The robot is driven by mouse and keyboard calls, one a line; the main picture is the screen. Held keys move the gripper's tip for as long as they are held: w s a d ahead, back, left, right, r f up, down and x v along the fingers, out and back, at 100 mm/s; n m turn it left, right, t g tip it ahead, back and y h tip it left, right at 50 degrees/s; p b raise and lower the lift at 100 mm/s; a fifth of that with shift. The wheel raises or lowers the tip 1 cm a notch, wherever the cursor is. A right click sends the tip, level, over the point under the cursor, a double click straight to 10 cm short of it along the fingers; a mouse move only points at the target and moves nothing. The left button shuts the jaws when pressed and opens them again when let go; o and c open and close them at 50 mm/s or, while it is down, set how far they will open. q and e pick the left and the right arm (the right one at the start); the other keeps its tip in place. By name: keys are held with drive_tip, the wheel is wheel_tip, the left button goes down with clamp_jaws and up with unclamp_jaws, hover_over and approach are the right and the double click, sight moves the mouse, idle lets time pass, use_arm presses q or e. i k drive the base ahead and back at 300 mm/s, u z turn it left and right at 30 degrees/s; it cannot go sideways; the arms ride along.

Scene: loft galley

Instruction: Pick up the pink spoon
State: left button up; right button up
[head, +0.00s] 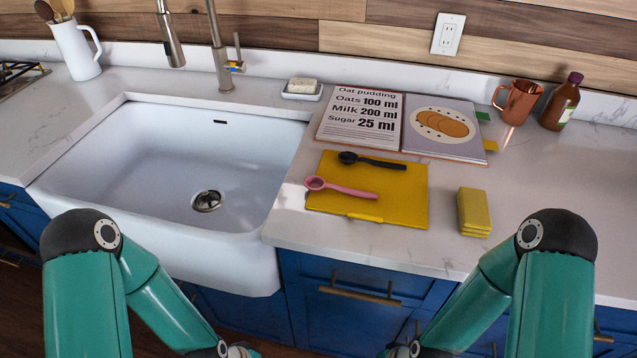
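The pink spoon (341,188) lies on a yellow mat (400,207) on the counter, right of the sink. Its round bowl points left, slightly past the mat's left edge, and its handle points right. A black spoon (371,160) lies behind it on the same mat, apart from it. My two green arms come in at the lower left and lower right. Both bend down out of the bottom edge, so neither gripper's fingers show. Nothing covers the pink spoon.
A white sink (160,165) is at left. Yellow sponges (473,211) are stacked right of the mat. Behind it lies an open recipe book (360,120). A copper mug (518,101), brown bottle (562,103) and soap dish (301,91) stand farther back. The right counter is mostly clear.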

sight(313, 183)
drive_tip(key=u, duration=0.15)
drive_tip(key=k, duration=0.9)
drive_tip(key=z, duration=0.2)
drive_tip(key=i, duration=0.9)
drive_tip(key=u, duration=0.5)
drive_tip(key=k, duration=1.05)
drive_tip(key=u, duration=0.55)
drive_tip(key=i, duration=0.45)
drive_tip(key=z, duration=0.4)
